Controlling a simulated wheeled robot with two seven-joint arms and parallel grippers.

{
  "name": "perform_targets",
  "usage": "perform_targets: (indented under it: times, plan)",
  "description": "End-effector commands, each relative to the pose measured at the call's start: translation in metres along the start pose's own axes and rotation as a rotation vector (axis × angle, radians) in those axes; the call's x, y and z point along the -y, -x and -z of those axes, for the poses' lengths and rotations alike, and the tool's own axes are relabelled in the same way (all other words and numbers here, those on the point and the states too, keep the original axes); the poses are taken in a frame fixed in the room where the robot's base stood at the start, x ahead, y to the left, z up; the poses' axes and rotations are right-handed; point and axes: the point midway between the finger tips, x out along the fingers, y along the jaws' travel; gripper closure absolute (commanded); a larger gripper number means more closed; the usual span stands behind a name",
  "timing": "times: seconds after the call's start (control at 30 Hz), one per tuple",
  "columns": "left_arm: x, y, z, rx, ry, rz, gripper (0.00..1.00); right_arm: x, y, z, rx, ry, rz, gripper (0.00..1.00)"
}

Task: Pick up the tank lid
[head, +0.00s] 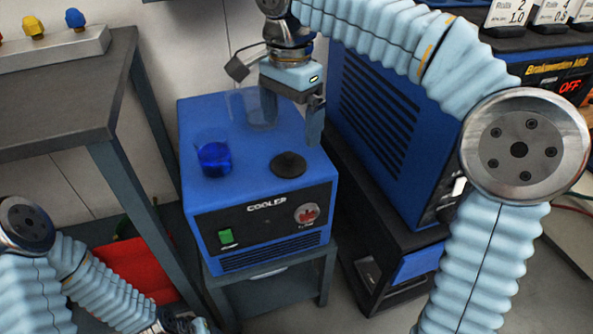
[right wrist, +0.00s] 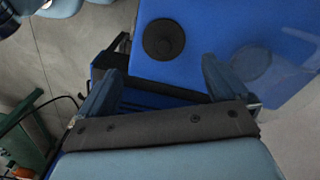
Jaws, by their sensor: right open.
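The tank lid (head: 289,164) is a round black disc with a raised knob, lying flat on top of the blue cooler (head: 262,192) near its front right. It also shows in the right wrist view (right wrist: 163,39), beyond the fingers. My right gripper (head: 296,122) is open and empty, above the cooler and behind the lid in the head view. Its two fingers (right wrist: 155,80) are spread wide in the wrist view, apart from the lid. My left arm shows at the lower left of the head view, but its fingers are out of the picture.
A beaker of blue liquid (head: 214,157) stands left of the lid. A clear jug (head: 246,108) stands behind, close to the right gripper. A blue welder (head: 378,130) stands close on the right, a grey table (head: 70,105) on the left.

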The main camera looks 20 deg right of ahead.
Motion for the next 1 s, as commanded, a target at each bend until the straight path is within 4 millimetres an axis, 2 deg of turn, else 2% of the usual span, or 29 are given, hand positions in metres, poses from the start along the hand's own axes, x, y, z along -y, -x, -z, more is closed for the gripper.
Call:
perform_targets:
  times: [0.03,0.1,0.27,0.53,0.63,0.87,1.0]
  plan:
    - [0.003,-0.006,0.001,-0.002,0.001,0.002,0.57,-0.001,-0.013,0.001,0.000,-0.002,-0.002,0.00]
    - [0.005,-0.008,0.001,-0.003,0.003,0.003,0.57,0.000,-0.023,0.001,0.000,-0.002,-0.002,0.00]
    - [0.006,-0.010,0.001,-0.004,0.004,0.004,0.57,0.000,-0.035,0.000,0.000,-0.002,-0.001,0.00]
    - [0.010,-0.023,0.000,-0.001,0.003,0.001,0.57,0.005,-0.075,0.000,0.001,-0.004,-0.001,0.00]
    - [0.010,-0.024,0.000,0.000,0.003,0.000,0.57,0.005,-0.083,-0.001,0.001,-0.003,0.000,0.00]
    - [0.009,-0.024,0.000,0.000,0.002,0.000,0.57,0.005,-0.084,-0.001,0.001,-0.004,0.002,0.00]
    - [0.009,-0.024,0.000,0.000,0.002,0.000,0.57,0.005,-0.084,-0.001,0.001,-0.003,0.001,0.20]
